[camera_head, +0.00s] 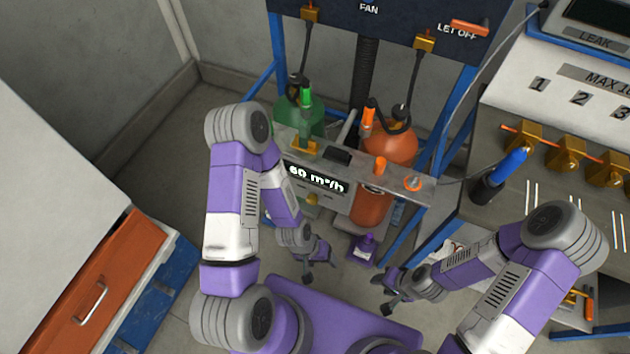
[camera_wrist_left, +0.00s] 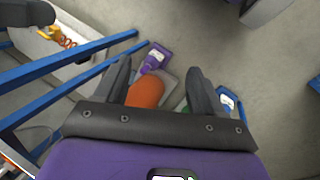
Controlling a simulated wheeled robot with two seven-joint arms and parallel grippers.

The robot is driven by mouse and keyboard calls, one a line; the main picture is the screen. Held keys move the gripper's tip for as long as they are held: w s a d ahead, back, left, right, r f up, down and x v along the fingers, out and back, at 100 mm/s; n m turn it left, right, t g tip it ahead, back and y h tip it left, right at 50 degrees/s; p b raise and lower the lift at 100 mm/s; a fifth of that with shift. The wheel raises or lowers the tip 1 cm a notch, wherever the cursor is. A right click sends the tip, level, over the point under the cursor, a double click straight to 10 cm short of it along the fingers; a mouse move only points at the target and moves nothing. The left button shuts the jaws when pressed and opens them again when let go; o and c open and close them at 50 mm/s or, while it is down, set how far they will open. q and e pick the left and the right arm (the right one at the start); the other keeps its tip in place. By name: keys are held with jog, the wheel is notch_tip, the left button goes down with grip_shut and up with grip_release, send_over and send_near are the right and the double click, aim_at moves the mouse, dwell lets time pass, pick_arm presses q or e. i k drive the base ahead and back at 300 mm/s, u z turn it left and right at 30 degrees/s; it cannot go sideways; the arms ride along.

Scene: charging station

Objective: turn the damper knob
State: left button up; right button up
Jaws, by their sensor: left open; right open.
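A grey control shelf carries a display (camera_head: 316,178) reading "60 m³/h". A small yellow knob (camera_head: 313,199) sits just under the display, partly blocked by my left arm. No label reading "damper" is legible, so I cannot tell for sure which knob is the damper knob. My left gripper (camera_head: 318,268) is open and empty, below and apart from the shelf. Its two dark fingers also show apart in the left wrist view (camera_wrist_left: 158,64). My right gripper (camera_head: 380,293) is open and empty, low and right of the left one.
A green cylinder (camera_head: 298,118) and an orange cylinder (camera_head: 392,150) stand at the shelf. A purple bottle (camera_head: 364,247) is on the floor, also visible in the left wrist view (camera_wrist_left: 157,58). A bench with several yellow valves is right; an orange drawer (camera_head: 105,290) is left.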

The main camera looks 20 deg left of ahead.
aim_at(312, 199)
jog(key=z, duration=1.3)
jog(key=k, duration=1.2)
jog(key=u, duration=1.15)
jog(key=i, duration=0.55)
jog(key=u, duration=0.1)
